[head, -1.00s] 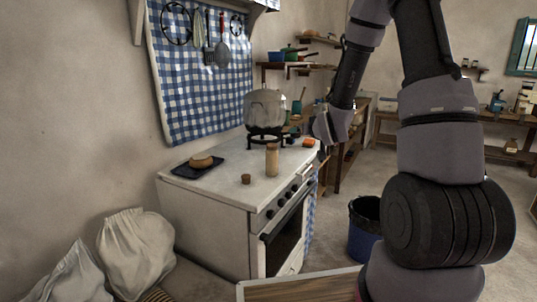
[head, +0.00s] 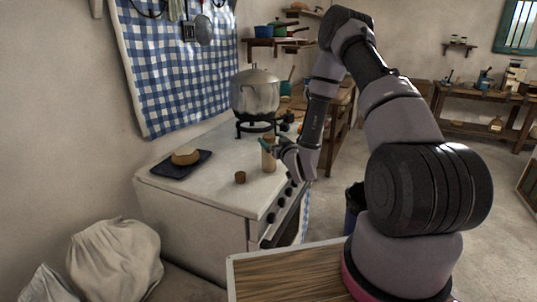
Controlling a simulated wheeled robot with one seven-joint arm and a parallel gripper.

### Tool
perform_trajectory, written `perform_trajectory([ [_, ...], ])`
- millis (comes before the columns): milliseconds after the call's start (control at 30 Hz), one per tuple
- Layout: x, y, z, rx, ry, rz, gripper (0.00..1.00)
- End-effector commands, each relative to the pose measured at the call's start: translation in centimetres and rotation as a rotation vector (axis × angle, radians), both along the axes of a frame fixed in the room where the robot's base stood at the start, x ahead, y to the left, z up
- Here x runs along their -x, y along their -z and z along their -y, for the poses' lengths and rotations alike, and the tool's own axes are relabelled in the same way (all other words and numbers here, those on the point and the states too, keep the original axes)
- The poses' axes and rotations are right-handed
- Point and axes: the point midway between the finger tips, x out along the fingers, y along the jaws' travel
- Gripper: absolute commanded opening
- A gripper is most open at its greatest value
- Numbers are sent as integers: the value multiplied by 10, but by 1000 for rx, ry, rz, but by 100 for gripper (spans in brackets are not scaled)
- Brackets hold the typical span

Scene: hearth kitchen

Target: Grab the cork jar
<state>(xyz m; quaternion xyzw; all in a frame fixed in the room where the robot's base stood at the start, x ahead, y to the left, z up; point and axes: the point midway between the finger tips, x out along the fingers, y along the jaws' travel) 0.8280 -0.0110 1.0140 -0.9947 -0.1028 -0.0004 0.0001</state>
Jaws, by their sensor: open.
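The cork jar (head: 268,157) is a tall, pale tan cylinder standing upright on the white stove top, near its right front edge. My gripper (head: 268,148) is at the jar's upper right side, with its fingers open. A finger shows across the jar's upper part. I cannot tell from this view whether the fingers touch the jar or stand on both sides of it. A small brown cork-like cup (head: 240,177) stands on the stove top to the left and nearer.
A large metal pot (head: 255,92) sits on a black burner stand behind the jar. A dark tray (head: 163,168) with a round loaf (head: 185,156) lies at the left of the stove top (head: 212,182). The stove top between tray and jar is mostly clear.

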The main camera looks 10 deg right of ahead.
Motion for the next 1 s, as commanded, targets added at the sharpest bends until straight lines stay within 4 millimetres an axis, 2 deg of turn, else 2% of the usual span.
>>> perform_trajectory([
  [167, -13, -1, -4, 1, -1, 1, 98],
  [400, -47, -3, -14, 1, -1, 2, 98],
  [500, -55, -2, -15, 1, 0, 0, 98],
  [767, -58, -2, -16, 1, 0, -1, 98],
  [867, -58, -2, -15, 0, 0, -1, 63],
  [1000, -58, -2, -15, 0, 0, -1, 10],
])
